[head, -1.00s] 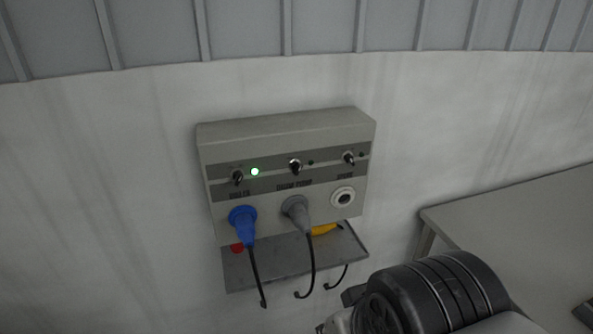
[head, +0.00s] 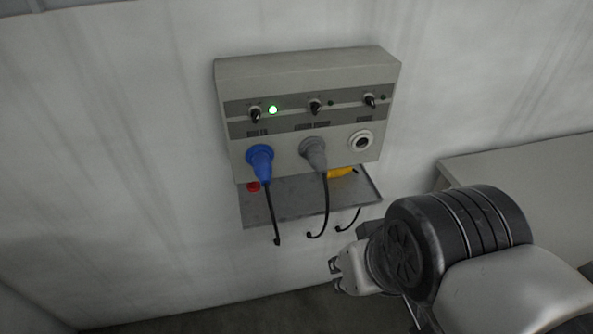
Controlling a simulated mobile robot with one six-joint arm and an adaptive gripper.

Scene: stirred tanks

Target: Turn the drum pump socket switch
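The grey socket box (head: 300,70) is on the pale wall, with a row of three small dark rotary switches. The drum pump switch (head: 315,107) is the middle one, above the grey plug (head: 314,155) in its socket. The small lamp (head: 331,103) beside it is dark. The switch's exact pointer angle is too small to read. My gripper (head: 336,275) is below and right of the box, apart from it and from the switch. Its two small finger ends show apart, with nothing seen between them.
Left switch (head: 255,115) has a lit green lamp (head: 273,110) and a blue plug (head: 260,162) below. Right switch (head: 370,100) stands above an empty socket (head: 361,141). A grey shelf (head: 290,205) with a yellow item (head: 342,173) and hanging cables juts below. A table (head: 540,170) stands right.

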